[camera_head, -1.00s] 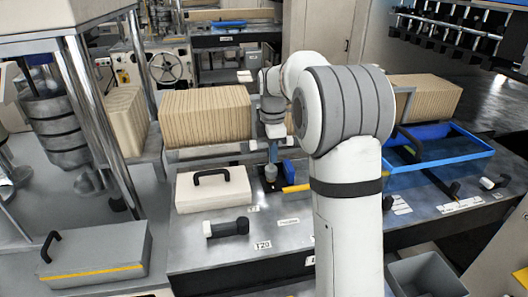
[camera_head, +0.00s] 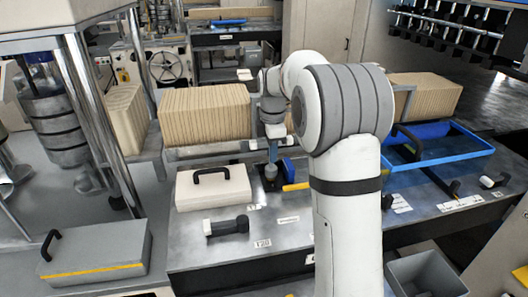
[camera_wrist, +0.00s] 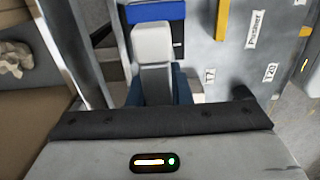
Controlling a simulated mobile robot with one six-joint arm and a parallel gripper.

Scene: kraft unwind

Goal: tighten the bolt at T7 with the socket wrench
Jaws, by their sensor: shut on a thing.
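My gripper (camera_head: 273,134) points down over the back of the grey bench, left of my big white arm link. It is shut on the socket wrench (camera_head: 272,152), a blue upright tool whose wide grey lower end meets a dark base on the bench. In the wrist view a pale grey finger of my gripper (camera_wrist: 152,60) covers most of the blue wrench (camera_wrist: 181,84). The T7 label (camera_wrist: 209,76) is on the bench close beside it. The bolt is hidden under the tool, so I cannot tell how the socket sits on it.
A blue block (camera_head: 288,168) and a yellow bar (camera_head: 296,186) are just right of the tool. A cream case (camera_head: 213,190) with a black handle is to the left. A dark-headed tool (camera_head: 227,226) lies in front, by the T20 label (camera_head: 262,244). A blue tray (camera_head: 440,170) stands right.

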